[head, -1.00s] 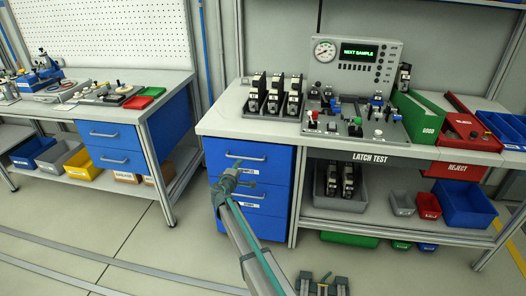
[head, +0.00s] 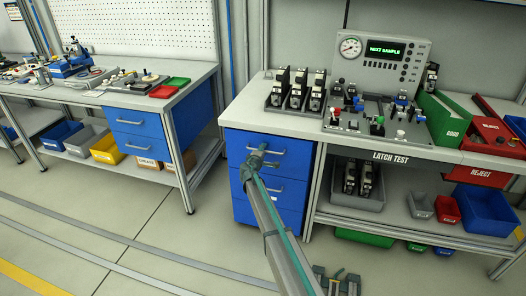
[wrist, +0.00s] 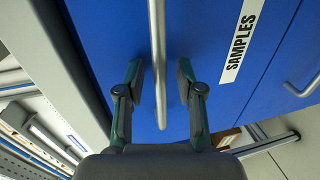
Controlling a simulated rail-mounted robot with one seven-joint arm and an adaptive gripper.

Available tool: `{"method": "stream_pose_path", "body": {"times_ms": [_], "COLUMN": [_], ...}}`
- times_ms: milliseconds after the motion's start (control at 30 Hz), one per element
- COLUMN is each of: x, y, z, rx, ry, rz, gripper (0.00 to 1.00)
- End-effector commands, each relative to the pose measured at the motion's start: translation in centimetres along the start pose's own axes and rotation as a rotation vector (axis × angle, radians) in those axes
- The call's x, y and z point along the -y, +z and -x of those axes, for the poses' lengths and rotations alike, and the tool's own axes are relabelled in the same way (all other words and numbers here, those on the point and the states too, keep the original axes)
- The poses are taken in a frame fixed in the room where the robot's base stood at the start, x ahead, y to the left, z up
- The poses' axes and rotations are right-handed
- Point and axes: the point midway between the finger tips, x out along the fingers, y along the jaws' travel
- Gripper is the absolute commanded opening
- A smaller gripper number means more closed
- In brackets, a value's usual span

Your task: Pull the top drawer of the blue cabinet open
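The blue cabinet (head: 240,205) stands under the left end of the test bench, with its drawers stacked. Its top drawer (head: 238,141) looks shut, flush with the front. The top drawer's bar handle (head: 280,152) is partly hidden behind my gripper (head: 257,158), which is at the drawer front. In the wrist view, the handle (wrist: 157,40) runs between the two fingers of my gripper (wrist: 159,78). The fingers are open, one on each side of the bar, with visible gaps. A SAMPLES label (wrist: 240,40) is on the blue front beside the handle.
Another bench with blue drawers (head: 140,134) stands to the left, across a gap. The latch test panel (head: 375,125) and black parts (head: 298,92) are on the bench above. Shelf bins (head: 485,208) are at right. The floor (head: 130,235) before the cabinet is mostly clear.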

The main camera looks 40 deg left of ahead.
Motion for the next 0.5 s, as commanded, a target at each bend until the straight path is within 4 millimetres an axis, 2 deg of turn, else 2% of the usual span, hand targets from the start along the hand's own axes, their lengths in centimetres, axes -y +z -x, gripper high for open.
{"method": "stream_pose_path", "body": {"times_ms": [233,433,500], "x": [0.04,0.04,0.04], "y": [0.04,0.03,0.04], "z": [-0.07,-0.07,-0.07], "rx": [0.0,0.0,0.0], "ry": [0.0,0.0,0.0], "rz": [0.0,0.0,0.0], "gripper": [0.37,0.03,0.0]}}
